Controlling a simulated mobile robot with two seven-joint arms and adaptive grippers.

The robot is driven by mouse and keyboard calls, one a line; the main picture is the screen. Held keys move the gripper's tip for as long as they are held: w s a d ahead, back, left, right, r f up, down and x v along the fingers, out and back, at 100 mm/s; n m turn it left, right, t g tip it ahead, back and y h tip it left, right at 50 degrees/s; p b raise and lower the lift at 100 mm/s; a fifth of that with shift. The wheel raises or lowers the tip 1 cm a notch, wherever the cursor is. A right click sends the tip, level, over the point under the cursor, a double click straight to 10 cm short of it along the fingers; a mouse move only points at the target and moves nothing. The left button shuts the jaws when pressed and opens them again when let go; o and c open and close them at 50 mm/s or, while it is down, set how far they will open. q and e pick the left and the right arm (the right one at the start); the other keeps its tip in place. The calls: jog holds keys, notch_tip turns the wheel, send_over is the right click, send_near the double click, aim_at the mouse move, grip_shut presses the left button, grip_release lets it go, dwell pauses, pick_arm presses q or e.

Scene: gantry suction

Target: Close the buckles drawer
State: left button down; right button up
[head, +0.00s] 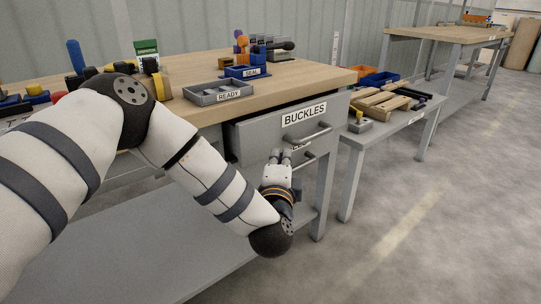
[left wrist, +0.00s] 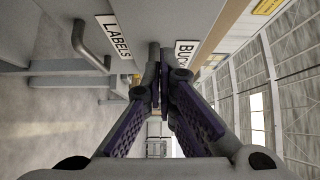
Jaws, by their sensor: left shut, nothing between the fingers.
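The buckles drawer (head: 262,131) is a grey drawer under the front edge of the wooden bench. It has a white BUCKLES label and a grey bar handle (head: 308,136). A dark gap shows between its top edge and the benchtop, so its front appears to stand a little out. My left gripper (head: 279,156) is shut and empty, just in front of and below the buckles label. In the left wrist view its fingertips (left wrist: 157,60) cover part of the drawer front, beside the partly hidden label (left wrist: 185,52). I cannot tell whether they touch. My right gripper is not in view.
The labels drawer (left wrist: 118,52) lies directly below, with its own handle (left wrist: 88,46). A READY tray (head: 203,98) and a blue SEAL holder (head: 236,73) stand on the benchtop. A side table (head: 395,122) with wooden pieces stands right. The floor in front is clear.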

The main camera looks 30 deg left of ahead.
aim_at(254, 146)
pick_arm(q)
jog(key=a, duration=0.1)
jog(key=w+a, duration=0.2)
jog(key=a, duration=0.1)
jog(key=shift+b, duration=0.3)
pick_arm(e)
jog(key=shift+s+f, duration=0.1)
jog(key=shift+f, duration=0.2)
pick_arm(q)
jog(key=shift+p, duration=0.5)
jog(key=a+p, duration=0.1)
jog(key=p, duration=0.2)
jog(key=w+a+r+p, duration=0.1)
jog(key=p, duration=0.1)
jog(key=shift+p, duration=0.4)
jog(key=shift+w+a+f, duration=0.2)
jog(key=shift+a, duration=0.4)
jog(key=shift+w+a+f, duration=0.15)
jog(key=shift+w+a, duration=0.05)
jog(key=shift+a, duration=0.35)
jog(key=shift+a+f, duration=0.1)
jog(key=shift+a, duration=0.2)
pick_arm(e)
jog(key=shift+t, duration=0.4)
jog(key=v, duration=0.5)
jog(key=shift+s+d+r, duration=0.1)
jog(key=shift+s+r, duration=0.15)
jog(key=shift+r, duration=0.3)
